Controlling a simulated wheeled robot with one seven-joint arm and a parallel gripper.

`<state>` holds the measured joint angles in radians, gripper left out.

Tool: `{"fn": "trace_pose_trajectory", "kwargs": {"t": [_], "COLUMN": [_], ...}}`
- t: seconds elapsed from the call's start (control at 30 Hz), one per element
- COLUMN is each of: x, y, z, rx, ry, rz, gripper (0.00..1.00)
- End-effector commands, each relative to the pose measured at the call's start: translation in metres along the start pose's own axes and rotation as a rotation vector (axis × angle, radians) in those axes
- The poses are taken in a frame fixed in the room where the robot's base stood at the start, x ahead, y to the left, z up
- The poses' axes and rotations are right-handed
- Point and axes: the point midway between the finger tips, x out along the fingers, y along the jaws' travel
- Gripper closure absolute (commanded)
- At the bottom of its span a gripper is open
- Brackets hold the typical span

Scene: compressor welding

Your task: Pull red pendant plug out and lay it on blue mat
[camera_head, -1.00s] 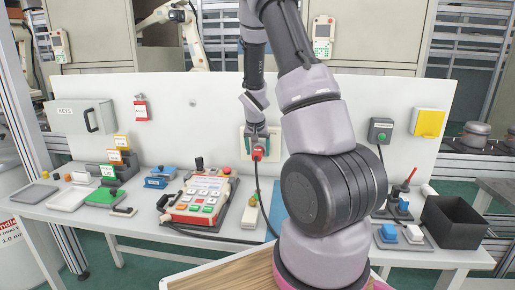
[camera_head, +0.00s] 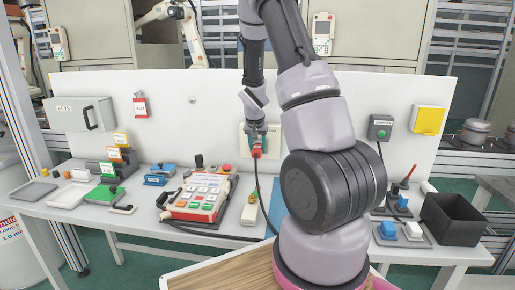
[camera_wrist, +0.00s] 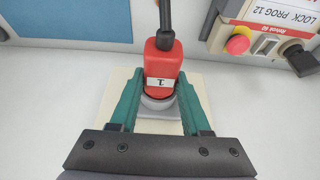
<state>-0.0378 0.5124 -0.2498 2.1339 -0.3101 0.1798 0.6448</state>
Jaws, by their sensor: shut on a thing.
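The red plug (camera_wrist: 164,66), with a small white label and a black cable, is between the green fingers of my gripper (camera_wrist: 158,90) in the wrist view. The jaws are shut on it. Its lower end meets a grey ring in front of a pale wall plate (camera_wrist: 195,90); I cannot tell how deep it sits. In the head view my gripper (camera_head: 256,139) points at the plate on the white panel, with the plug (camera_head: 257,154) below the fingers. The blue mat (camera_head: 277,205) lies on the table, partly hidden by my arm. It also shows in the wrist view (camera_wrist: 60,15).
The red and white teach pendant (camera_head: 200,193) lies left of the mat, with a small pale box (camera_head: 250,213) between them. The plug's dark cable hangs to the table. A black bin (camera_head: 452,218) and a small tray (camera_head: 402,235) stand at the right.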

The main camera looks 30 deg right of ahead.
Motion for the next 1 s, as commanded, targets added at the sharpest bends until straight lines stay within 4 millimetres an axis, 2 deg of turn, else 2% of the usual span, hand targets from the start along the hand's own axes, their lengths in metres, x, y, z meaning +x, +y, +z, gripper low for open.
{"fn": "trace_pose_trajectory", "kwargs": {"t": [0.37,1.0], "x": [-0.003,-0.019], "y": [0.0,0.0], "z": [0.006,0.046], "rx": [0.0,0.0], "ry": [-0.001,0.0], "rz": [0.0,0.0], "gripper": [1.0,1.0]}}
